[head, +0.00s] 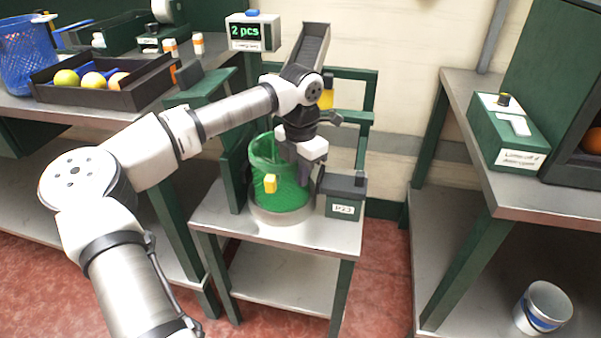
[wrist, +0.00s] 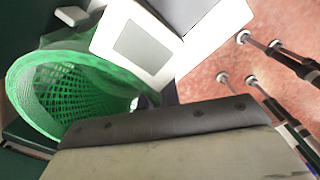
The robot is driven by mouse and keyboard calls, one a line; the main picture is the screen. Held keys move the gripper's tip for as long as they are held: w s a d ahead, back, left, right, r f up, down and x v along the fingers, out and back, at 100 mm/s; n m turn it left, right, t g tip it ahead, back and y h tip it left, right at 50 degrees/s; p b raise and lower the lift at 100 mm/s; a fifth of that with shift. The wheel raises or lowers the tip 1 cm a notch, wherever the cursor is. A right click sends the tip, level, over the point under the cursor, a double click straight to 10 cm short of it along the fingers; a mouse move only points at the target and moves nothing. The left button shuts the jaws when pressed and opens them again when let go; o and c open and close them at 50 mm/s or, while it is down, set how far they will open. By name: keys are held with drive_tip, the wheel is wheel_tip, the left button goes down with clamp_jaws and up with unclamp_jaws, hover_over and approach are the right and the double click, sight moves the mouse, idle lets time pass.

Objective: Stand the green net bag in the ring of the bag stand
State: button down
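The green net bag (head: 272,190) stands upright with its mouth up on the small middle table, a yellow tag (head: 270,183) on its front. Its bottom is at a pale round ring-like base (head: 282,215); how far it sits inside cannot be told. My gripper (head: 303,176) points down at the bag's right side, overlapping its edge in the head view. In the wrist view the bag's open mouth and mesh (wrist: 70,95) show at left, beside my gripper. The fingertips are hidden, so I cannot tell whether they hold the bag.
A dark green box labelled P23 (head: 341,196) stands close to the right of the bag. A chute (head: 308,48) and a display reading "2 pcs" (head: 250,33) are behind. A fruit tray (head: 120,88) is on the left table. A metal bucket (head: 543,306) is low at right.

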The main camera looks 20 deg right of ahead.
idle(0.4)
drive_tip(key=c, duration=1.6)
unclamp_jaws()
drive_tip(key=shift+o, duration=0.2)
drive_tip(key=shift+r+p, duration=3.2)
drive_tip(key=shift+r, duration=1.35)
drive_tip(key=shift+f, duration=0.1)
